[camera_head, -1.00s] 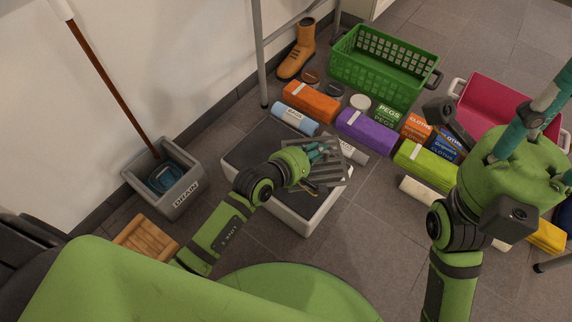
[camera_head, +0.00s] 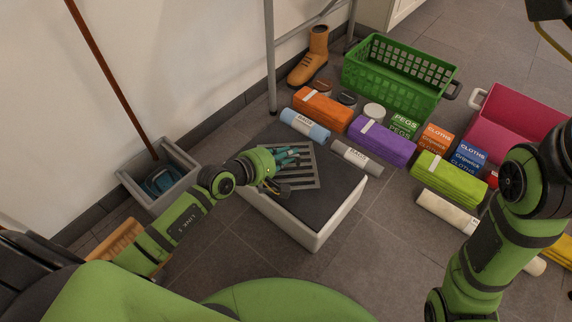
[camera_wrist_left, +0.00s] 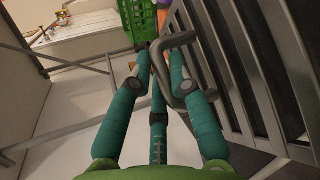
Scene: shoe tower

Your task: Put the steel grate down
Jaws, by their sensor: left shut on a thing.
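The steel grate (camera_head: 304,168) is a grey slatted plate over the dark top of a light-grey box (camera_head: 318,232) in the head view. It looks roughly level with that top; I cannot tell whether it touches. My left gripper (camera_head: 288,158) is shut on the grate at its left side. In the left wrist view the teal fingers (camera_wrist_left: 160,78) close around a bent grey handle (camera_wrist_left: 186,68), and the grate's slats (camera_wrist_left: 240,80) fill the right side. My right arm shows at the right; its fingers are out of view.
A bin with a broom handle (camera_head: 170,180) stands left by the wall. A blue roll (camera_head: 305,125), a grey roll (camera_head: 357,157), an orange pack (camera_head: 322,107) and a purple pack (camera_head: 381,143) lie close behind the box. A green basket (camera_head: 395,75) is farther back.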

